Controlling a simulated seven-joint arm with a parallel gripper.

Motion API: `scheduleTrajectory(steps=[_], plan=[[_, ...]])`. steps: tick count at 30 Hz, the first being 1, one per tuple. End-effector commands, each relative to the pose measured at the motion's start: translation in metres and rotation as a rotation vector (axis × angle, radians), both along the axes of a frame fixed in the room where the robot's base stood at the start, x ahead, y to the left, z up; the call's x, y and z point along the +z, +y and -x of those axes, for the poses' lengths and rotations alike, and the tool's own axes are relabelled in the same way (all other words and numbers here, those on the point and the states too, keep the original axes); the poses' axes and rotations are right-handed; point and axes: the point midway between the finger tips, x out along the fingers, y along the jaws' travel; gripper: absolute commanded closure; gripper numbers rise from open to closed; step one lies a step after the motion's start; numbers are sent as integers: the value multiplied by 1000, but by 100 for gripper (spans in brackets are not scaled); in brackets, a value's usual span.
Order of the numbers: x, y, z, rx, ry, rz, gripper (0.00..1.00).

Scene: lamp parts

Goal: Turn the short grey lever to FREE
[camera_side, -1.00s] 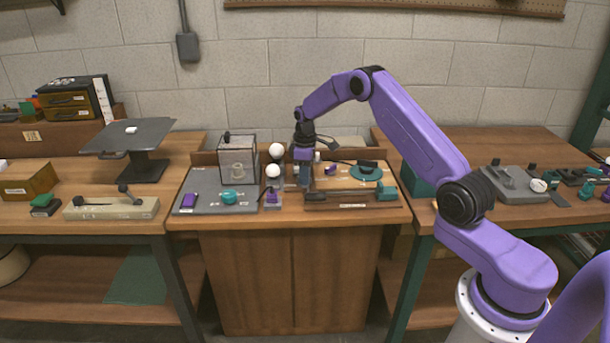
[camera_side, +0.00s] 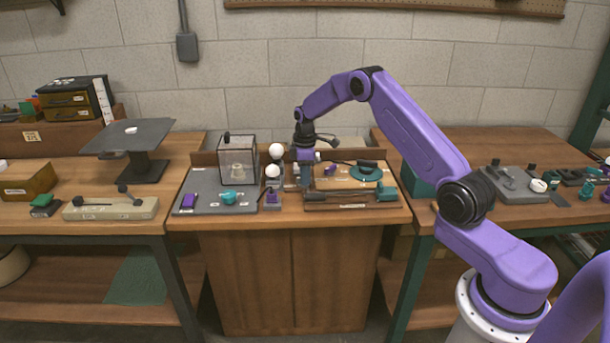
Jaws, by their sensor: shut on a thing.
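My gripper (camera_side: 304,184) points straight down over the middle bench, at the left end of the wooden rail fixture (camera_side: 350,205). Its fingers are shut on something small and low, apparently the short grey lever. The fingers hide the lever, so its shape and angle cannot be made out. The FREE marking cannot be read at this size.
Left of my gripper are a white ball (camera_side: 272,171), a small clear block with a purple part (camera_side: 273,197) and a clear box (camera_side: 237,158). A teal disc (camera_side: 367,174) lies to the right. A beige block with dark levers (camera_side: 110,208) sits on the left bench.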

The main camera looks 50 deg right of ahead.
Motion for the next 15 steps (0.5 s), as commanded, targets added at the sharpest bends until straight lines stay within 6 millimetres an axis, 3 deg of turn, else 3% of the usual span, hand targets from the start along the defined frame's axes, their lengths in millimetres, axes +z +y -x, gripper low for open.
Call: scheduleTrajectory(steps=[1, 3, 15], plan=[[1, 0, -1, 4, -1, 1, 81], [1, 0, -1, 3, -1, 1, 58], [6, 0, -1, 1, -2, 1, 58]])
